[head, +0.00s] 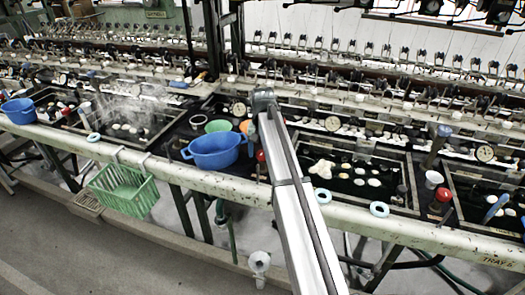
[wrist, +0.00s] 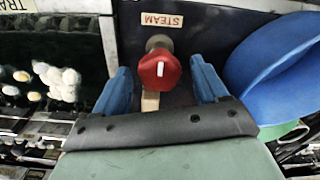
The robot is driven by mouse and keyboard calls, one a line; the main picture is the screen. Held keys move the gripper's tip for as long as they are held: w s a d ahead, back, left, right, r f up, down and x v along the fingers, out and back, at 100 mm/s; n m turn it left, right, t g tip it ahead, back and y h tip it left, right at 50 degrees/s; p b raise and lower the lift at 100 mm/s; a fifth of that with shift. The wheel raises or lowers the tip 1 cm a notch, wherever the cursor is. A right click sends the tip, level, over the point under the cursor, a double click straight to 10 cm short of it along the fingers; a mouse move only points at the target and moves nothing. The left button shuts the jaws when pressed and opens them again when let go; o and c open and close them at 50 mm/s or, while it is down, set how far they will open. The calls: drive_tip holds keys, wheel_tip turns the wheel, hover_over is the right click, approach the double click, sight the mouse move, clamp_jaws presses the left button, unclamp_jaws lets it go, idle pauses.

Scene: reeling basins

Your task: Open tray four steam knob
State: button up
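The red steam knob (wrist: 160,70) is in the middle of the wrist view, with a white mark pointing up and down the picture. A STEAM label (wrist: 162,20) is beside it. My gripper (wrist: 159,75) is open, with one blue finger on each side of the knob and a visible gap to each. In the head view the red knob (head: 260,157) shows just left of my arm, by the tray (head: 388,208) holding white cocoons. My gripper is not clearly visible in the head view.
A blue basin (head: 214,152) stands close to the knob, and it fills the right of the wrist view (wrist: 270,70). A green bowl (head: 217,126) is behind it. Another red knob (head: 440,194) is further right, near a TRAY 5 label (head: 497,262). A green basket (head: 124,190) hangs in front.

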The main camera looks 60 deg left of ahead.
drive_tip(key=c, duration=1)
drive_tip(key=shift+n, duration=0.3)
drive_tip(key=n, duration=0.3)
drive_tip(key=shift+n, duration=0.4)
drive_tip(key=n, duration=0.4)
drive_tip(key=shift+n, duration=0.3)
drive_tip(key=n, duration=0.4)
drive_tip(key=shift+r, duration=0.1)
drive_tip(key=shift+n, duration=2.1)
